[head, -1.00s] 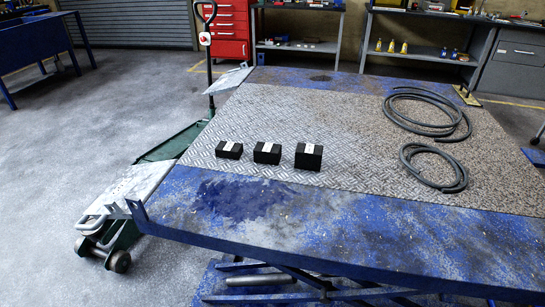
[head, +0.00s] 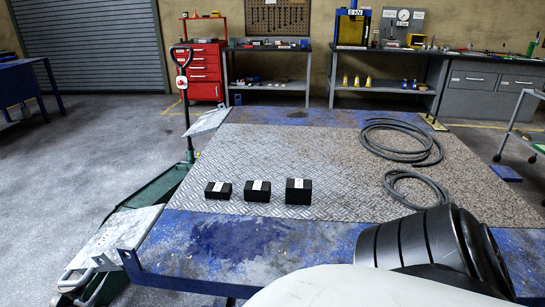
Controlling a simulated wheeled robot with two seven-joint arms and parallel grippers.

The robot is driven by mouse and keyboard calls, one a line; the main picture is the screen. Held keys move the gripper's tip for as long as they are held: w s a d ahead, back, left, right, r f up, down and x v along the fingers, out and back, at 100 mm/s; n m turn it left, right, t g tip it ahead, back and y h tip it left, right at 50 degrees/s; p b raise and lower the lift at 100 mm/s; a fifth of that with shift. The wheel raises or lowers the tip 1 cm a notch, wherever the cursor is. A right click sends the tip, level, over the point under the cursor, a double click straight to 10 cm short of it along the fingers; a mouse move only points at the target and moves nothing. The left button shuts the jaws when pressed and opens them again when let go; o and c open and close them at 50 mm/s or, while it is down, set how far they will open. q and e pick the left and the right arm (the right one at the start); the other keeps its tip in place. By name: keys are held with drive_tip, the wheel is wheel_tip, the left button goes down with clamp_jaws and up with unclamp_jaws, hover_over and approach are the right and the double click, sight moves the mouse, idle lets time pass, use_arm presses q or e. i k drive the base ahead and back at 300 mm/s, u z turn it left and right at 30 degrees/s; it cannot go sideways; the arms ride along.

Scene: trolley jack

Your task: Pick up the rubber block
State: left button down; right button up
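Three black rubber blocks with white labels stand in a row on the patterned metal plate of the blue lift table. The left block (head: 218,190) is the lowest, the middle block (head: 257,191) is a little taller, and the right block (head: 298,191) is the tallest. They stand apart from each other with nothing touching them. Part of my arm fills the lower right in front of the table's near edge. Neither of my grippers is in view.
Two coiled grey hoses, a far one (head: 402,141) and a near one (head: 416,188), lie on the right of the blue table (head: 215,245). A green trolley jack (head: 150,190) with an upright handle stands along the table's left side. Workbenches and a red cabinet (head: 205,70) stand behind.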

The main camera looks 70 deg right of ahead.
sight(299, 192)
drive_tip(key=i, duration=0.95)
drive_tip(key=z, duration=1.95)
